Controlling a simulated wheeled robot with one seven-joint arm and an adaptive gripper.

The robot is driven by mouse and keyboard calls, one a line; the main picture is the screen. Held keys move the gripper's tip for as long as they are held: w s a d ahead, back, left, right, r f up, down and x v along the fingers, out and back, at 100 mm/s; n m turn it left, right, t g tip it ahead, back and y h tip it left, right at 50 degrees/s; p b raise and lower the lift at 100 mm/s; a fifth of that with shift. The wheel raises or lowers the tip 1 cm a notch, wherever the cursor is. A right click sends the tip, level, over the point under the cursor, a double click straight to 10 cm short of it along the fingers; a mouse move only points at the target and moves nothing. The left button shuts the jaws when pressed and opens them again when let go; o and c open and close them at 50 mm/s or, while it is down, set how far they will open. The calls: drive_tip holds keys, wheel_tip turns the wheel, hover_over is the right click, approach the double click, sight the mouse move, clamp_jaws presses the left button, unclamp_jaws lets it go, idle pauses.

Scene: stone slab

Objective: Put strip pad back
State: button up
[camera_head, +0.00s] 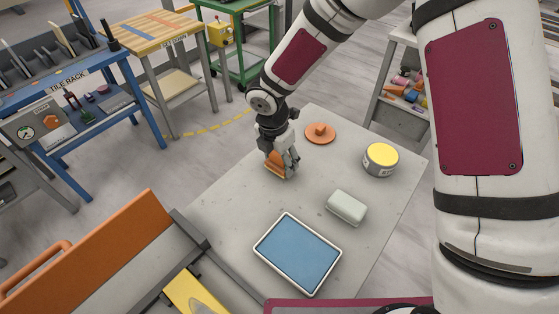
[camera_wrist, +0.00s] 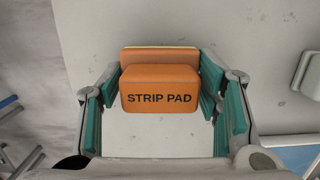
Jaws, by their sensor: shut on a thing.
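The strip pad (camera_wrist: 160,90) is an orange block with "STRIP PAD" lettered on it. In the wrist view it sits between the teal-lined fingers of my gripper (camera_wrist: 165,100), which is shut on it. In the head view my gripper (camera_head: 283,165) points down over the left part of the grey stone slab (camera_head: 225,215), with the orange strip pad (camera_head: 275,170) at its fingertips. The pad is at or just above the slab surface; I cannot tell if it touches. Part of the pad is hidden by the fingers.
On the slab are a round orange disc with a knob (camera_head: 320,132), a yellow-lidded tin (camera_head: 380,160), a pale rounded block (camera_head: 346,207) and a blue-topped tray (camera_head: 298,253). A blue tile rack (camera_head: 70,80) and a wooden table (camera_head: 160,40) stand beyond. The slab's middle is clear.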

drive_tip(key=shift+f, duration=0.35)
drive_tip(key=shift+f, duration=0.2)
drive_tip(key=o, duration=1.1)
